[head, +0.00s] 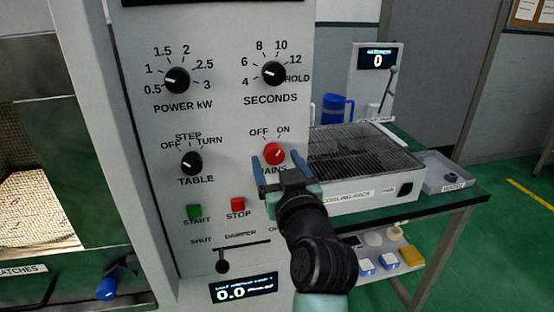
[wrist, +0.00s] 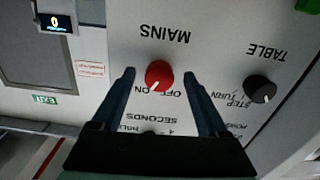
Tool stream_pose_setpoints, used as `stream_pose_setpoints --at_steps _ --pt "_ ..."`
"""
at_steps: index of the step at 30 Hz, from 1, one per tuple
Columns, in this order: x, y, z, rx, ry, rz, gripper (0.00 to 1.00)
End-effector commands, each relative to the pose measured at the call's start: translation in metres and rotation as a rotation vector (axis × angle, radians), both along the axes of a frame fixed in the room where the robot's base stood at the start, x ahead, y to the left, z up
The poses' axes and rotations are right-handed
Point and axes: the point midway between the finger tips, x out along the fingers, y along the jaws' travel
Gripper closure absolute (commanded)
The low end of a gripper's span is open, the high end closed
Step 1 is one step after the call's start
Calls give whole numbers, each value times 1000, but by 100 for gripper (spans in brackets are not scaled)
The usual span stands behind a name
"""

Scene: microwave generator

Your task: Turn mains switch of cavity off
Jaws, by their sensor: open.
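The mains switch is a round red knob (head: 274,153) on the grey control panel, under the labels OFF and ON. Its white mark points towards ON. The red knob also shows in the wrist view (wrist: 159,75), where the picture is upside down. My gripper (head: 282,160) is open in front of the panel, one finger on each side of the knob in the picture. In the wrist view the fingers (wrist: 160,72) frame the knob with gaps on both sides. No contact with it shows. The MAINS label is partly hidden by my gripper in the head view.
The black TABLE knob (head: 191,162), green START button (head: 194,211) and red STOP button (head: 238,204) are left of my gripper. The SECONDS knob (head: 274,73) is above. A damper lever (head: 222,266) is below. A cooling rack (head: 365,150) stands close on the right.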

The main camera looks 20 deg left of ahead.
Motion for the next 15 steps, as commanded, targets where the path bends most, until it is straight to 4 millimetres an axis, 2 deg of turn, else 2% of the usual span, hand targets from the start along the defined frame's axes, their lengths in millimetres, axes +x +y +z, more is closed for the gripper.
stream_pose_setpoints --at_steps 11,15 --pt "5 3 0 1 -1 -1 23" --pt "4 3 0 1 -1 -1 46"
